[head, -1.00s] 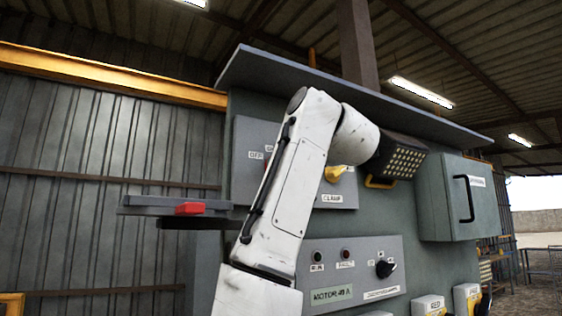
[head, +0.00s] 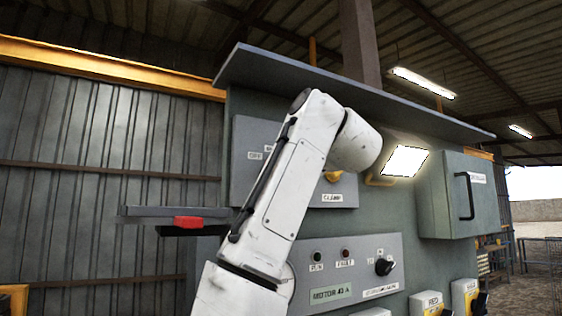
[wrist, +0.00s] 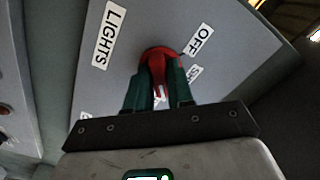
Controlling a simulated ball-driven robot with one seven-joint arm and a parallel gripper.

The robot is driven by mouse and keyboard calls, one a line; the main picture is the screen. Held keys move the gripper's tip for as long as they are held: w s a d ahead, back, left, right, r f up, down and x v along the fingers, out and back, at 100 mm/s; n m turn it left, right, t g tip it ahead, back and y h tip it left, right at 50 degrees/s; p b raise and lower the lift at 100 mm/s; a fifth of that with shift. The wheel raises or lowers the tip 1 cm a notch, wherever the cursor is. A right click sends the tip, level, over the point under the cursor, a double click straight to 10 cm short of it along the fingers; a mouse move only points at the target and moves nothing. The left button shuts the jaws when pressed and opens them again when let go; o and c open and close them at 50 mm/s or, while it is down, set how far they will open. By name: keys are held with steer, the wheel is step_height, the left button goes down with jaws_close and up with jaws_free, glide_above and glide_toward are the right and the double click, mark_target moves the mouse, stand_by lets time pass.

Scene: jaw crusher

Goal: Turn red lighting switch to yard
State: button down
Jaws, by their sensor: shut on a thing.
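The red lighting switch (wrist: 158,54) sits on a grey panel face (wrist: 130,20) in the wrist view. My gripper (wrist: 160,88), with green fingers, is shut on its handle, one finger each side. The handle points down the picture between the fingers. A LIGHTS label (wrist: 109,36) is to its left and an OFF label (wrist: 199,39) to its upper right. Another label (wrist: 194,73), below OFF, is too small to read, and one at the lower left is cut off. In the head view my arm hides the gripper and the switch.
A floodlight (head: 405,161) on the cabinet glows white. A yellow switch (head: 333,176) with a label below it is close beside my arm. A grey box (head: 448,200) with a black handle is at the right. A flat shelf-like piece with a red block (head: 187,222) is at the left.

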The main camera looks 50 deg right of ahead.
steer(key=shift+m, duration=0.9)
steer(key=shift+f, duration=0.15)
steer(key=c, duration=1.1)
jaws_free()
steer(key=shift+s, duration=0.1)
steer(key=b+v, duration=0.3)
steer(key=v, duration=0.7)
steer(key=shift+s+a, duration=0.15)
steer(key=shift+s, duration=0.15)
